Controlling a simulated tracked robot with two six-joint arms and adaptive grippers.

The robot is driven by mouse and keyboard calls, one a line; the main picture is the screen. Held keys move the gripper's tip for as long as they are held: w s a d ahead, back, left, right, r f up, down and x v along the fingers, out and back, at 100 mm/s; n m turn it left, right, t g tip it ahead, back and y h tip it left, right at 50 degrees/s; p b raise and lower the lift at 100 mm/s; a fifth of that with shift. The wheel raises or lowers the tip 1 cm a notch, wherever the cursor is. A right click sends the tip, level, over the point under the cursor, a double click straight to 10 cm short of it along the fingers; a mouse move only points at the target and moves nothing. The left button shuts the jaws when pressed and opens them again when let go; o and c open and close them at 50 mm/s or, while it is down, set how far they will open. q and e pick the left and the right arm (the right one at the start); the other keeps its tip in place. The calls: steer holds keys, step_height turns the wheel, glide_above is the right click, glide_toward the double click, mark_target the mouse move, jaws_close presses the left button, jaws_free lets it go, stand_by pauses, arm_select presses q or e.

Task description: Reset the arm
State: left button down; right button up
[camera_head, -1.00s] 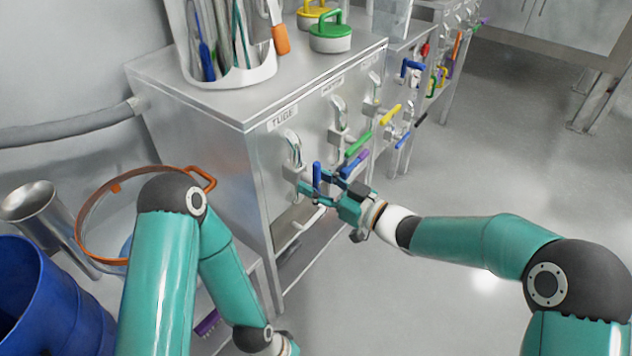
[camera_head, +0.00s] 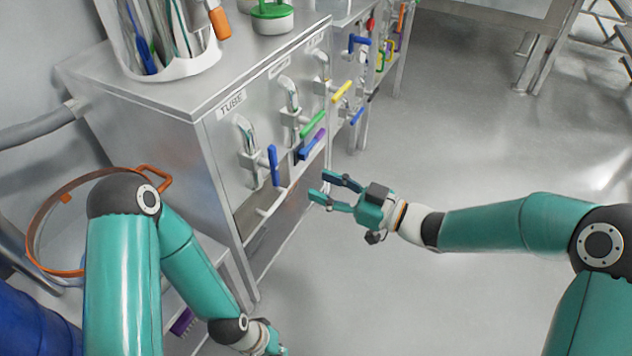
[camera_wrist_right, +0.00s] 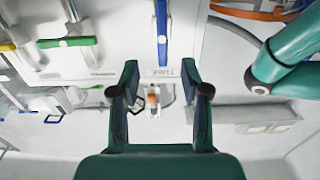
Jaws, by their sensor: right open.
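My right gripper (camera_head: 320,186) is open and empty, held out over the floor in front of the steel cabinet (camera_head: 225,150). The blue-handled valve (camera_head: 273,165) under the TUBE label is left of its fingertips, with a gap between them. In the right wrist view the open fingers (camera_wrist_right: 160,80) have nothing gripped between them, and the blue handle (camera_wrist_right: 162,35) lies beyond them. My left arm is bent down at the lower left; its gripper (camera_head: 272,345) is partly cut off at the bottom edge, and its jaws cannot be made out.
An orange-rimmed sieve (camera_head: 42,215) and a blue drum (camera_head: 35,320) are at the left. The floor (camera_head: 400,290) right of the cabinet is clear.

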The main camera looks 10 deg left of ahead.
stand_by(0.4)
steer(key=s+d+f+m+t+h, duration=0.1)
steer(key=s+d+f+m+h, duration=0.2)
steer(key=f, duration=0.5)
steer(key=d+f+m+h, duration=0.3)
steer(key=d+f+m, duration=0.2)
steer(key=f, duration=0.3)
steer(key=s+d+f+m+t+h, duration=0.1)
steer(key=s+d+f+m+h, duration=0.2)
steer(key=f, duration=0.6)
steer(key=s+d+f+m+g+h, duration=0.2)
steer(key=s+d+f+m+g, duration=0.15)
steer(key=s, duration=0.45)
steer(key=s+d+f+m+g+h, duration=0.2)
steer(key=s+f+g, duration=0.25)
steer(key=s, duration=0.35)
step_height(320, 180, up, 36)
steer(key=s+p, duration=0.1)
steer(key=p, duration=3.6)
steer(key=shift+d+r, duration=0.25)
steer(key=shift+n, duration=0.25)
